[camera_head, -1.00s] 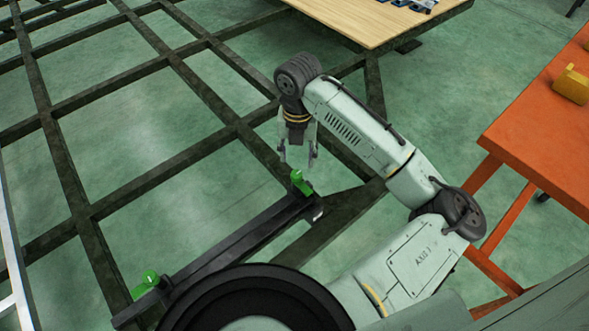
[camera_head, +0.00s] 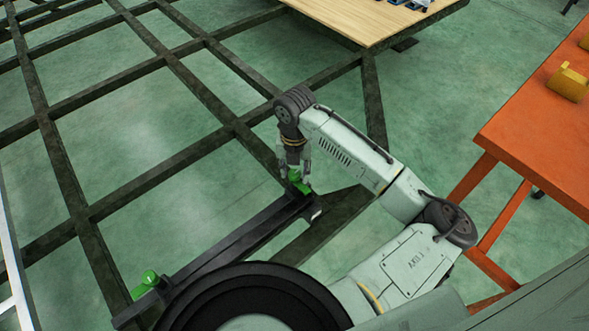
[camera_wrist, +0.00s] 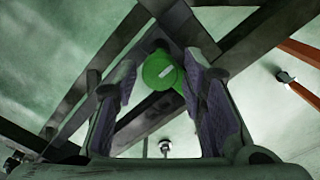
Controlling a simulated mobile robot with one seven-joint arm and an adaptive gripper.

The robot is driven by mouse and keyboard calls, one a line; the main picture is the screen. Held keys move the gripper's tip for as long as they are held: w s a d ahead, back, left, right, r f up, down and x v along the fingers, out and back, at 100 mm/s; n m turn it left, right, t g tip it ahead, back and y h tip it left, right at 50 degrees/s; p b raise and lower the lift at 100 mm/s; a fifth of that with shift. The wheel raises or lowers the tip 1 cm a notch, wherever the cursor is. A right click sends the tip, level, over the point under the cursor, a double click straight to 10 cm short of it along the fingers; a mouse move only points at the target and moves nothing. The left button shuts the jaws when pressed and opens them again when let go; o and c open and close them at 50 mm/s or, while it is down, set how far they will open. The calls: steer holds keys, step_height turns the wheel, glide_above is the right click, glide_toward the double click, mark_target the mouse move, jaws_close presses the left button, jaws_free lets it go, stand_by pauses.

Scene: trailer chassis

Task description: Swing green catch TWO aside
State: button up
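One green catch (camera_head: 299,184) sits at the far end of a dark beam (camera_head: 240,240), right at my gripper (camera_head: 296,176). A second green catch (camera_head: 148,281) is at the beam's near left end, away from my gripper. I cannot read which one is TWO. In the wrist view the catch (camera_wrist: 160,70) shows as a rounded green block with a small pale mark, between the fingertips of my gripper (camera_wrist: 160,85). The fingers are apart, with a gap at the catch's left; contact on the right is unclear.
Dark chassis rails (camera_head: 160,62) cross over the green floor. A wooden deck (camera_head: 365,15) is at the back. An orange table (camera_head: 545,135) with a yellow object (camera_head: 568,83) stands at the right.

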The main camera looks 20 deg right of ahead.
jaws_close()
steer(key=shift+m, duration=0.4)
steer(key=m, duration=0.8)
steer(key=shift+m+p, duration=0.3)
steer(key=shift+p, duration=0.1)
steer(key=m+p, duration=0.1)
steer(key=m, duration=0.3)
steer(key=shift+m+p, duration=1.1)
steer(key=shift+m, duration=1.1)
steer(key=shift+s, duration=0.1)
